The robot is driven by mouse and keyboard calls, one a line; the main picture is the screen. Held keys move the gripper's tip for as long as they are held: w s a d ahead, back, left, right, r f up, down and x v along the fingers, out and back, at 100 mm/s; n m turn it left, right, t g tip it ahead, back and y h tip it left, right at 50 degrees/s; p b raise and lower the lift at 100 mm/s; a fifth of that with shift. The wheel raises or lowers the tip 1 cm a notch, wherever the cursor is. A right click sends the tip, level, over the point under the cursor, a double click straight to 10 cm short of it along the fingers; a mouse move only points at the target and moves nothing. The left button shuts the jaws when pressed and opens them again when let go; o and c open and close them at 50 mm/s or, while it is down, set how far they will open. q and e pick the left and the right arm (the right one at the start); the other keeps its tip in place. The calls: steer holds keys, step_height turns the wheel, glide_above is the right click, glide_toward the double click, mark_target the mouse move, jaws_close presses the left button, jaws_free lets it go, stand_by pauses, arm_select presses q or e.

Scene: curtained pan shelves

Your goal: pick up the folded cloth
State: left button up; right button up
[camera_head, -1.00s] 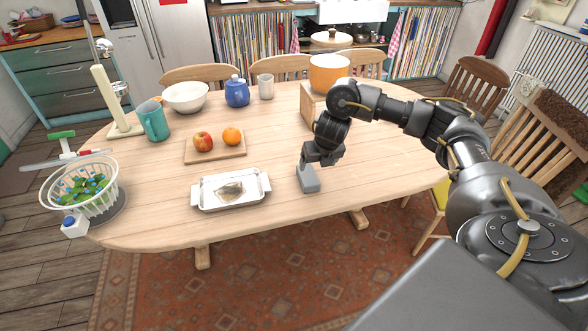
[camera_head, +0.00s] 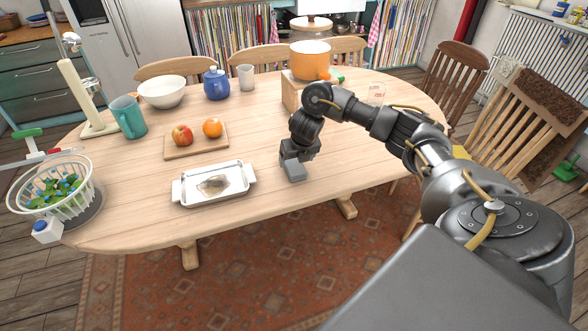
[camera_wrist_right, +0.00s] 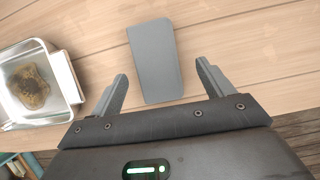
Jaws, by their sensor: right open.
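The folded cloth (camera_head: 294,173) is a small grey rectangle lying flat on the wooden table near its front edge. In the right wrist view the cloth (camera_wrist_right: 155,62) lies beyond the fingertips, roughly centred on the gap between them. My right gripper (camera_head: 292,158) is just behind and above the cloth in the head view and hides part of it. In the right wrist view the right gripper (camera_wrist_right: 161,84) has its two grey fingers wide apart, with nothing held between them. My left gripper does not show.
A metal tray (camera_head: 181,191) with a brownish item stands left of the cloth. A board (camera_head: 215,152) with an apple and an orange is behind the tray. An orange pot (camera_head: 310,60) on a wooden stand (camera_head: 289,95) is behind my right arm. The table right of the cloth is clear.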

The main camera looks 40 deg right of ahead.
mark_target(294, 164)
steer(key=x, duration=0.3)
steer(key=shift+w+a+f, duration=0.15)
steer(key=shift+a+f, duration=0.05)
steer(key=shift+f, duration=0.15)
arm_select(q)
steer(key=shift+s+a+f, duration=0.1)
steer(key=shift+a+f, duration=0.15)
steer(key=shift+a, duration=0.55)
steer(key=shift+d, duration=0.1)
arm_select(e)
steer(key=shift+c, duration=1)
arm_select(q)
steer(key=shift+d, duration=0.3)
arm_select(e)
steer(key=c, duration=0.9)
steer(key=shift+o, duration=0.2)
steer(key=shift+r, duration=0.1)
